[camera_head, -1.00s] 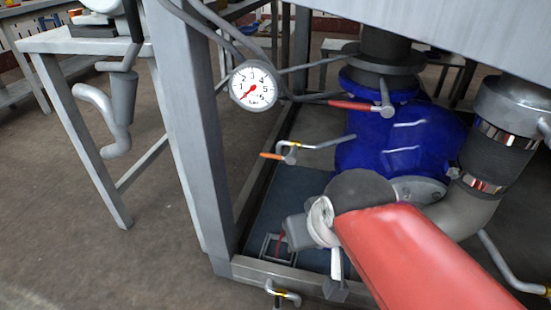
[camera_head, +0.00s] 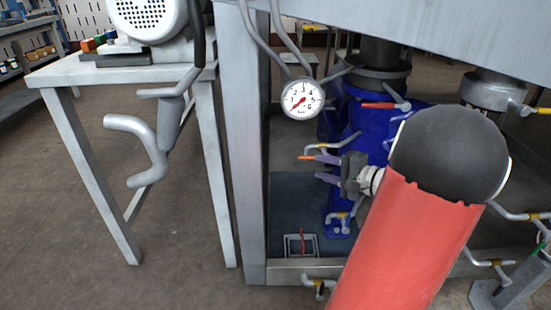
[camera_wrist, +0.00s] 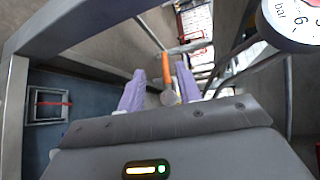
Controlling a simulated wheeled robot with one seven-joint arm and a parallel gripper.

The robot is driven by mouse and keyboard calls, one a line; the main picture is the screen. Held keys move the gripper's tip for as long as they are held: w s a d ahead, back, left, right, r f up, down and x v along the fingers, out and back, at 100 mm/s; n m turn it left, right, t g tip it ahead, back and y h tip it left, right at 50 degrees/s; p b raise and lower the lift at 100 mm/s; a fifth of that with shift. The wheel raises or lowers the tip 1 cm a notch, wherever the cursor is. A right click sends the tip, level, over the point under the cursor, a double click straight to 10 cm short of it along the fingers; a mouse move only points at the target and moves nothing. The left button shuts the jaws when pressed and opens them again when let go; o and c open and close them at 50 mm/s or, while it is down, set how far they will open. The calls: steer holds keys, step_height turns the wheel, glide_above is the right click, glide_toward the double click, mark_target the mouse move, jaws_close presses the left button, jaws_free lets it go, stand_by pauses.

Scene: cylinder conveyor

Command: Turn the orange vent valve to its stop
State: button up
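The orange vent valve (camera_head: 305,157) is a small orange lever on a grey pipe stub, with a yellow band on the pipe, at the left of the blue pump housing. In the wrist view the orange lever (camera_wrist: 166,68) stands between my two purple fingers, with a round grey hub at its near end. My gripper (camera_head: 317,166) is open beside the valve in the head view, its fingers close to the lever. The fingers (camera_wrist: 158,76) have visible gaps on both sides of the lever. I cannot tell whether either finger touches it.
A pressure gauge (camera_head: 302,99) hangs above the valve, close at the upper right of the wrist view. A red-handled valve (camera_head: 378,105) sits above on the blue pump (camera_head: 350,127). A grey frame post (camera_head: 238,150) stands left. A small box with a red part (camera_head: 301,246) lies below.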

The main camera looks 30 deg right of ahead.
mark_target(310, 159)
steer(key=shift+m+t+h, duration=0.4)
steer(key=shift+t, duration=0.1)
steer(key=x, duration=0.3)
steer(key=d+x, duration=0.1)
steer(key=x, duration=0.3)
steer(key=shift+w+d+b, duration=0.15)
steer(key=shift+d+b, duration=0.1)
steer(key=shift+b, duration=0.15)
jaws_close()
